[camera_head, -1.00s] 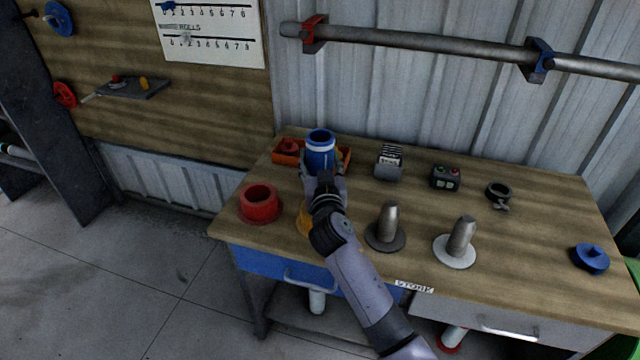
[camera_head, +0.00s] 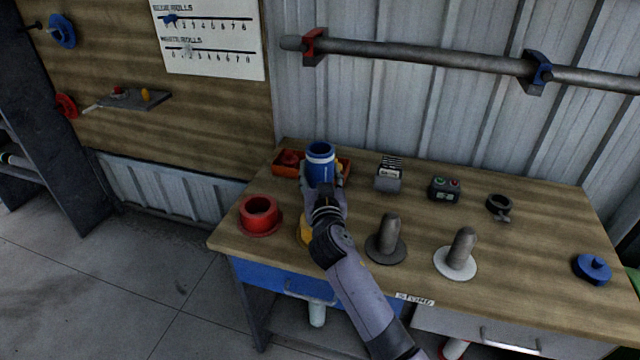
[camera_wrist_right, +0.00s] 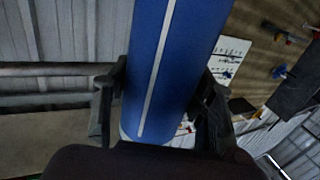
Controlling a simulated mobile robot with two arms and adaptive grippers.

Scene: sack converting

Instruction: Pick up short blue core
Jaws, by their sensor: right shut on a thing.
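The short blue core (camera_head: 320,163) is an upright blue cylinder with a pale band near its top, at the back left of the workbench. My right gripper (camera_head: 322,186) is shut on it, with a finger on each side. In the right wrist view the blue core (camera_wrist_right: 172,65) fills the middle, with a pale stripe along it, between the dark fingers of my right gripper (camera_wrist_right: 160,105). Whether its base touches the bench is hidden by the gripper. My left gripper is not in view.
An orange tray (camera_head: 287,170) sits behind the core. A red flanged ring (camera_head: 259,214) is at left, and a yellow thing (camera_head: 304,231) is partly hidden by my arm. Two grey pegs on bases (camera_head: 387,240) (camera_head: 459,252) stand at right. A blue cap (camera_head: 592,268) lies at far right.

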